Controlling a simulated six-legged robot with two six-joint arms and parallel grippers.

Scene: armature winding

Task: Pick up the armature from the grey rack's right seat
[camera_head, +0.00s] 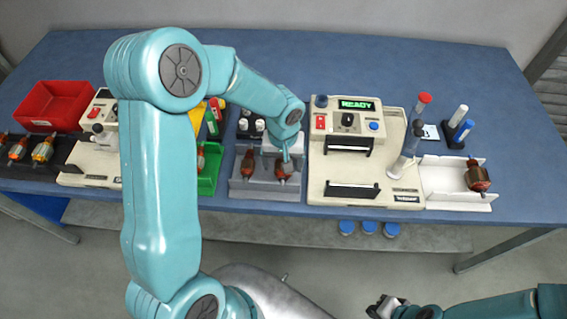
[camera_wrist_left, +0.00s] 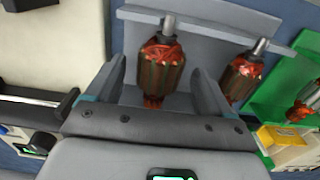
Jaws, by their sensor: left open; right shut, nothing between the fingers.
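The grey rack (camera_head: 262,190) stands near the table's front edge. The armature in its right seat (camera_head: 282,173) has an orange-red winding and brown core, partly hidden by my left gripper (camera_head: 285,152). In the left wrist view this armature (camera_wrist_left: 163,72) lies between the two spread fingers, with a gap on each side. My left gripper is open and comes down from above. A second armature (camera_head: 248,163) sits in the left seat, and it also shows in the left wrist view (camera_wrist_left: 240,76). My right gripper (camera_head: 377,306) is shut and empty at the bottom, away from the table.
A cream machine with a READY display (camera_head: 357,104) stands right of the rack. A white tray (camera_head: 450,200) with an armature (camera_head: 477,177) is farther right. A green bin (camera_head: 208,178) is close on the rack's left. A red bin (camera_head: 55,103) is far left.

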